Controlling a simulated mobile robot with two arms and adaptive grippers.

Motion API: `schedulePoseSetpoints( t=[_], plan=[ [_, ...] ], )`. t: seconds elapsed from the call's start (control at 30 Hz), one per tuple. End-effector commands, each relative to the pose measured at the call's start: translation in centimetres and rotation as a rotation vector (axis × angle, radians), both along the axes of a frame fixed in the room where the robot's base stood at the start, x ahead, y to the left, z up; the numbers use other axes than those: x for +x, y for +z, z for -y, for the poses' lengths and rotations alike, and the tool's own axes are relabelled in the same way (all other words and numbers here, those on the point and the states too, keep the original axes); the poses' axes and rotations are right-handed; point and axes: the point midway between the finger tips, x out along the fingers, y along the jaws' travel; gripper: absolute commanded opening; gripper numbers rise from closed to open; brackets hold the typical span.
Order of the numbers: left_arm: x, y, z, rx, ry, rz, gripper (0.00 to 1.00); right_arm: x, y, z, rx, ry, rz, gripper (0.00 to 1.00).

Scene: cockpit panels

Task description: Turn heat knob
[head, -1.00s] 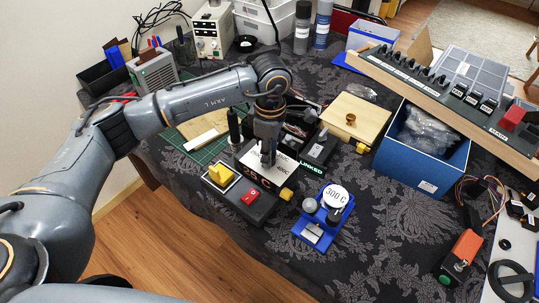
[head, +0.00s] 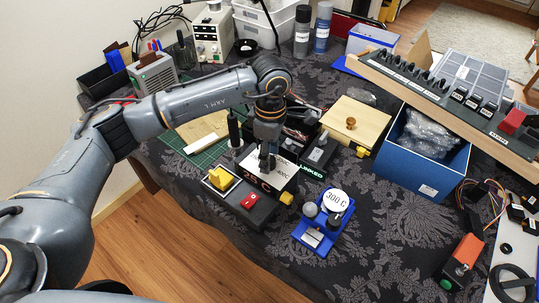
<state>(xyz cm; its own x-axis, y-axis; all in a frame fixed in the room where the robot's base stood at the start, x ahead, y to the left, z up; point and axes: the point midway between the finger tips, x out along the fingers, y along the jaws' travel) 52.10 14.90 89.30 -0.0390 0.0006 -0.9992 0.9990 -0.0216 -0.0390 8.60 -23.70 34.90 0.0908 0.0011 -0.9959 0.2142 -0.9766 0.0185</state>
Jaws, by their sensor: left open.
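A black control box with a red switch (head: 250,201), a yellow block (head: 221,178) and a white-topped panel (head: 282,177) stands on the dark patterned cloth. The panel carries temperature markings and a "25 C" display (head: 257,182). My left gripper (head: 266,164) comes down over the white panel, with its fingers pointing down at the markings. It is open. The heat knob cannot be made out; the fingers cover the middle of the panel, and I cannot tell whether they touch anything. My right gripper is not in view.
A blue stand with a white "300 C" disc (head: 336,199) is close to the right of the box. Behind are a green mat (head: 205,150) and a wooden box (head: 356,125). A blue bin (head: 425,180) stands right. The cloth in front is clear.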

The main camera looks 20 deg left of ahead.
Motion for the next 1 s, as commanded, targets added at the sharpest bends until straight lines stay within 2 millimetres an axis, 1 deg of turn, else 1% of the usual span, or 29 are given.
schedulePoseSetpoints(
  t=[0.17, 0.3, 0.4, 0.5, 0.6, 0.7, 1.0],
  plan=[
    [0.2, 3.3, 0.0, 0.0, 0.0, 0.006, 0.54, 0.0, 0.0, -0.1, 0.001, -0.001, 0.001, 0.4],
    [0.4, 6.4, 0.0, -0.001, 0.0, 0.006, 0.54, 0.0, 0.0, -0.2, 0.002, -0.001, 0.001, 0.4],
    [0.4, 8.3, 0.0, -0.001, 0.0, 0.005, 0.54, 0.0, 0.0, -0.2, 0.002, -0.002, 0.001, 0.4],
    [0.4, 9.8, 0.0, 0.0, 0.0, 0.003, 0.54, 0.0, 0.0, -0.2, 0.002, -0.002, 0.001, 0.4],
    [0.5, 10.8, 0.0, 0.0, 0.001, 0.002, 0.54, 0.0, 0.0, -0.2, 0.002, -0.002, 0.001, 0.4],
    [0.5, 11.3, 0.0, 0.0, 0.001, 0.001, 0.54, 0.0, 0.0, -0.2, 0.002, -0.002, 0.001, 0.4],
    [0.5, 11.4, 0.0, 0.0, 0.0, 0.001, 0.54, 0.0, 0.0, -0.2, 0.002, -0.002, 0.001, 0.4]
  ],
)
